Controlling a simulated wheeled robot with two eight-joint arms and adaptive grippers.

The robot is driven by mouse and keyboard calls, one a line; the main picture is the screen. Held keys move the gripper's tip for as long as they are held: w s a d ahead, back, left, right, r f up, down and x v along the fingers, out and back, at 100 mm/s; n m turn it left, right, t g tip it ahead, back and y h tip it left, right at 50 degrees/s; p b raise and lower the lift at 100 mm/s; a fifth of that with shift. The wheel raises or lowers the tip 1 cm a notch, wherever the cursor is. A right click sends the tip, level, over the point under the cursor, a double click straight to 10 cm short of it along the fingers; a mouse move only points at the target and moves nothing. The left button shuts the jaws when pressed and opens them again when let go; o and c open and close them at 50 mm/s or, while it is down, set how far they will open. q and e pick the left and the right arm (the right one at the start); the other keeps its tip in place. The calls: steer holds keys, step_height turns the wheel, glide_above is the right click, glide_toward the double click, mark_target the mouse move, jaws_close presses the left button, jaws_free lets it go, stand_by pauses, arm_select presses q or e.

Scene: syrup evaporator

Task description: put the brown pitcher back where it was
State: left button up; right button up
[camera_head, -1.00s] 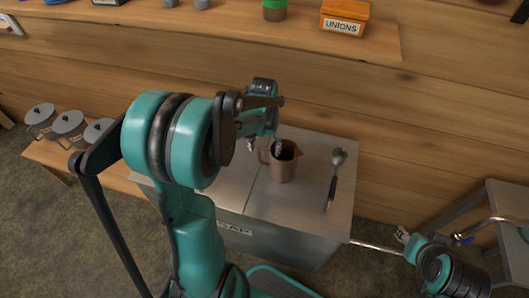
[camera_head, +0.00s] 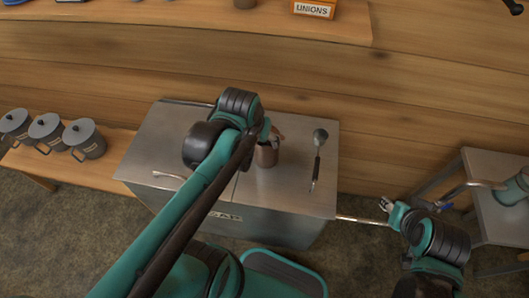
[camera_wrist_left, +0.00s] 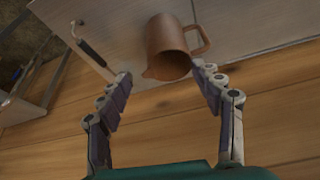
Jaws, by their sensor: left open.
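The brown pitcher (camera_head: 267,156) stands on the metal top of the evaporator (camera_head: 290,196), partly covered by my left wrist in the head view. In the left wrist view the pitcher (camera_wrist_left: 172,45) is just beyond my left gripper (camera_wrist_left: 162,76), its spout toward the fingers and its handle to the right. The left fingers are apart, with nothing clearly held between them. In the head view this gripper (camera_head: 274,133) is at the pitcher's top and mostly hidden. My right gripper (camera_head: 389,206) is right of the evaporator, near a thin rod; its jaws are too small to read.
A ladle (camera_head: 318,160) lies right of the pitcher. Three lidded grey pots (camera_head: 85,140) stand on a bench at left. A shelf (camera_head: 180,20) with an orange UNIONS box (camera_head: 313,9) runs along the wall. A grey table (camera_head: 495,215) stands at right.

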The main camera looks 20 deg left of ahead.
arm_select(q)
steer(key=shift+s+d+m+t, duration=0.3)
steer(key=shift+s+d+t, duration=0.35)
steer(key=shift+s+d, duration=0.35)
steer(key=shift+s+d+m+t, duration=0.3)
steer(key=shift+s+d+t, duration=0.45)
steer(key=shift+s, duration=0.4)
steer(key=shift+s, duration=0.1)
